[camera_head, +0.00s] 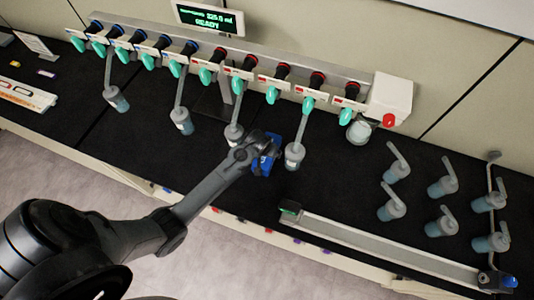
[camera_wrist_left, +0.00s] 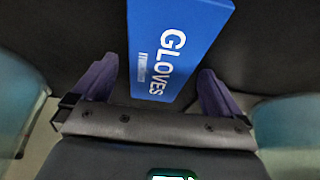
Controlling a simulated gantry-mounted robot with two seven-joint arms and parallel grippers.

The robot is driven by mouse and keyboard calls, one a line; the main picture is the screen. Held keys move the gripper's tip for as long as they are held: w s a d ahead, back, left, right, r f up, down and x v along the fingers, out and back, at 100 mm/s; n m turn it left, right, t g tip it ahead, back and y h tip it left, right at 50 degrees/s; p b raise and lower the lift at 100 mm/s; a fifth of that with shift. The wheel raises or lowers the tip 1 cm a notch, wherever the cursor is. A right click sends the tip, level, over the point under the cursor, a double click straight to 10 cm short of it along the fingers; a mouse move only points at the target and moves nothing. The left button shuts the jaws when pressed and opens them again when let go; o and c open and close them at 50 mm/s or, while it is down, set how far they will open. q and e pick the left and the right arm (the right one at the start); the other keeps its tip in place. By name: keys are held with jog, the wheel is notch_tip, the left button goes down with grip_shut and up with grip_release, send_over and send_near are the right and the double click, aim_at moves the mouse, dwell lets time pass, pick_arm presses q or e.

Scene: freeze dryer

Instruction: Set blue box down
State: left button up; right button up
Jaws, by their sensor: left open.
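The blue box (camera_head: 265,164), lettered GLOVES in white, is at the front part of the black bench, partly covered by my left gripper (camera_head: 264,150). In the left wrist view the blue box (camera_wrist_left: 182,45) lies between and beyond the two dark fingers of my left gripper (camera_wrist_left: 158,90). The fingers are spread, with a gap visible on each side of the box. The box appears to lie on the dark bench top, but its contact underneath is hidden. My right gripper is in neither view.
Flasks hang along the manifold (camera_head: 250,75) behind; one flask (camera_head: 294,155) stands close right of the box, another (camera_head: 234,132) close left. Several flasks (camera_head: 395,170) stand at right, near a low rail (camera_head: 380,245). Bare bench (camera_head: 335,185) lies between.

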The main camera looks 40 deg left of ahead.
pick_arm(q)
jog(key=shift+x, duration=2.35)
jog(key=shift+c, duration=0.5)
jog(key=c, duration=1)
jog(key=shift+r, duration=0.15)
